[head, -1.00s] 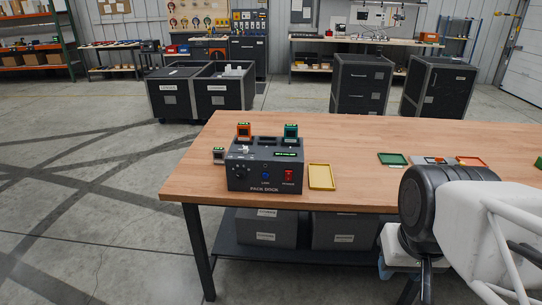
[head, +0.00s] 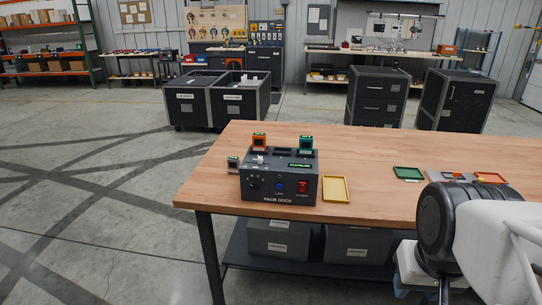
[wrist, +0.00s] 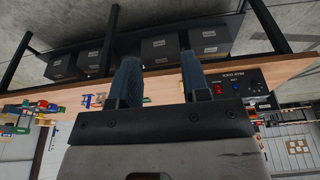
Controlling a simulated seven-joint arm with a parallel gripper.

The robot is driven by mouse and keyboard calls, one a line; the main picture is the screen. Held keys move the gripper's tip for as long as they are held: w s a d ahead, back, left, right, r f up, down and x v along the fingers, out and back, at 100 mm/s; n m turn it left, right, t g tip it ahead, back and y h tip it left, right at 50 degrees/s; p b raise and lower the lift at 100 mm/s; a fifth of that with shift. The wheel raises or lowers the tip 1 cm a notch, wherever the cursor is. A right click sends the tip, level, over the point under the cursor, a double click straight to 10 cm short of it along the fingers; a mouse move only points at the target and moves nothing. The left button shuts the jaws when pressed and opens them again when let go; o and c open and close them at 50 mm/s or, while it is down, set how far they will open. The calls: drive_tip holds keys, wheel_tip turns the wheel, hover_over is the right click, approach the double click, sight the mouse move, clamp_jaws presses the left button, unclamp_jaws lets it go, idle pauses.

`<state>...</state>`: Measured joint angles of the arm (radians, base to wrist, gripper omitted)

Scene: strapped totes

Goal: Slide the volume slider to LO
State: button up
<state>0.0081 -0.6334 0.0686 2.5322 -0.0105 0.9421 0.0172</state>
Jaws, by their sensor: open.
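The dark grey PACK DOCK box (head: 280,190) stands on the wooden table near its left end in the head view. Its front has a dark knob, a blue button and a red power switch (head: 303,187). A small pale control (head: 259,158) shows on its top; I cannot tell whether it is the volume slider, and no LO mark is readable. In the wrist view the dock (wrist: 242,82) appears upside down, beyond my right-hand finger. My gripper (wrist: 160,62) is open and empty, well apart from the dock. The head view does not show the fingers.
Orange and teal modules (head: 306,145) stand at the dock's back edge. A small device (head: 233,164) is at its left and a yellow tray (head: 335,189) at its right. Green and orange trays (head: 408,173) lie farther right. The table (head: 370,160) between is clear.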

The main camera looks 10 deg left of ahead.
drive_tip(key=shift+w+r, duration=0.1)
idle(0.3)
drive_tip(key=w+a+r, duration=0.2)
drive_tip(key=w+r, duration=0.1)
drive_tip(key=w, duration=0.5)
drive_tip(key=w+a+r, duration=0.3)
drive_tip(key=w, duration=0.5)
drive_tip(key=g, duration=0.3)
hover_over(260, 158)
drive_tip(key=f, duration=0.8)
drive_tip(key=shift+w, duration=0.2)
drive_tip(key=shift+f, duration=0.1)
drive_tip(key=shift+f, duration=3.85)
